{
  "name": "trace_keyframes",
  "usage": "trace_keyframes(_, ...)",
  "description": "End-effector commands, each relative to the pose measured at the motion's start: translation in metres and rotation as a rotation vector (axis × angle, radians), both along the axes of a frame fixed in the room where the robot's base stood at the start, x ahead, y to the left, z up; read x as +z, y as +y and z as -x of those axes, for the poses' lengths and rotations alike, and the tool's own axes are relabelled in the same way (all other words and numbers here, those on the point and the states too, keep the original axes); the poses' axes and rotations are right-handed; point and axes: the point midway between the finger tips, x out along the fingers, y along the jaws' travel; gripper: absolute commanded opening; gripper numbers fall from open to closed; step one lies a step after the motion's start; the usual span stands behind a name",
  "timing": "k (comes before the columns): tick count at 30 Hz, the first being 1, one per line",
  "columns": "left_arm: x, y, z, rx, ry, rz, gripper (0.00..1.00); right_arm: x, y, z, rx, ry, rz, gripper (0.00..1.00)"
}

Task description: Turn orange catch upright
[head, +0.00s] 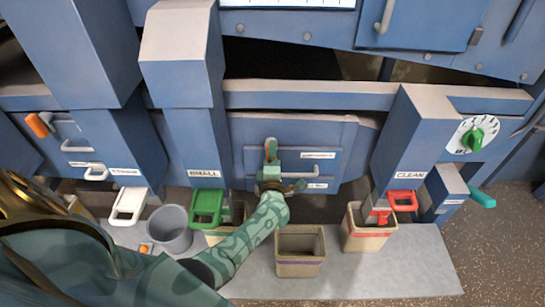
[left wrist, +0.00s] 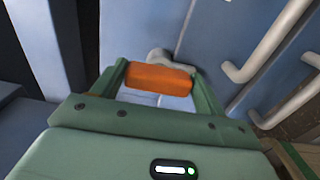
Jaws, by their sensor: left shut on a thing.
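In the left wrist view, the orange catch (left wrist: 158,78) sits between the two fingers of my left gripper (left wrist: 165,90), which is shut on it. A grey pivot piece (left wrist: 160,56) shows just beyond the catch, against the blue panel. The catch lies at a slant to the pale handle bars beside it, so I cannot tell that it is upright. In the head view, my left gripper (head: 272,170) is at the middle blue door (head: 335,133) and mostly hides the catch. My right gripper is not in view.
Pale door handles (left wrist: 275,40) lie close to the gripper's right. Below stand a grey bucket (head: 170,230) and tan bins (head: 300,262). A green chute handle (head: 208,205) and a red one (head: 402,200) flank the door. Another orange handle (head: 38,125) is at far left.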

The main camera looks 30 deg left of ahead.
Motion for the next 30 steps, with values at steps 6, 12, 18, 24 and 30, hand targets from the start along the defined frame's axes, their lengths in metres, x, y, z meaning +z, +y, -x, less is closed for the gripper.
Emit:
trace_keyframes(6,-0.0033,-0.0014,0.0014,-0.001,0.023,-0.024,0.50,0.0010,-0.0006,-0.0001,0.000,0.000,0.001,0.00)
trace_keyframes(12,-0.0037,-0.0014,0.0015,-0.002,0.026,-0.030,0.50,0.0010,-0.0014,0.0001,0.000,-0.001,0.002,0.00)
trace_keyframes(18,-0.0039,-0.0015,0.0015,-0.002,0.026,-0.030,0.78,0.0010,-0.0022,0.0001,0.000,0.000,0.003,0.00)
trace_keyframes(24,-0.0024,-0.0009,0.0008,-0.001,0.023,-0.029,0.95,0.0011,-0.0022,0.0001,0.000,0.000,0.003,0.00)
trace_keyframes(30,-0.0015,-0.0009,0.0006,-0.001,0.021,-0.028,0.95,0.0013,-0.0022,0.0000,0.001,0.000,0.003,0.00)
